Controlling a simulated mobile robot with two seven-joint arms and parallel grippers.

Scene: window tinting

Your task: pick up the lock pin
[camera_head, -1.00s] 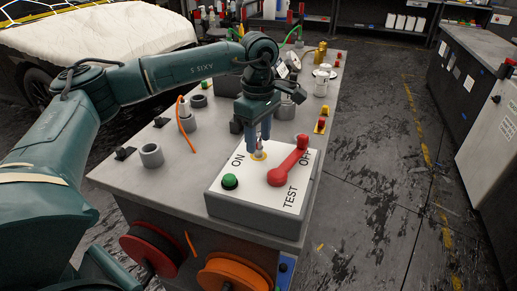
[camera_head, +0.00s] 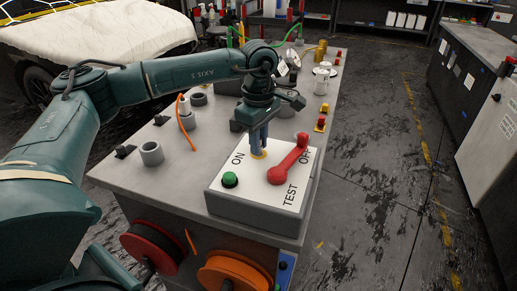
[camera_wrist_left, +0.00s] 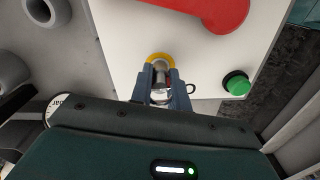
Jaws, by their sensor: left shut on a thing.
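My left gripper (camera_head: 259,152) points down over the white-topped control box and is shut on the lock pin. In the left wrist view the lock pin (camera_wrist_left: 160,68) shows as a small metal pin between the two blue-grey fingers (camera_wrist_left: 161,82), with a thin dark ring beside the right finger. The pin's lower end is at a yellow ring (camera_head: 260,155) on the panel; I cannot tell whether it is still seated in it. The fingers hide most of the pin in the head view. My right gripper is not in view.
The box (camera_head: 262,190) carries a red lever (camera_head: 289,160) just right of the gripper and a green button (camera_head: 230,180) at its front left. Grey cylinders and an orange cable (camera_head: 186,125) stand on the bench to the left. Open floor lies to the right.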

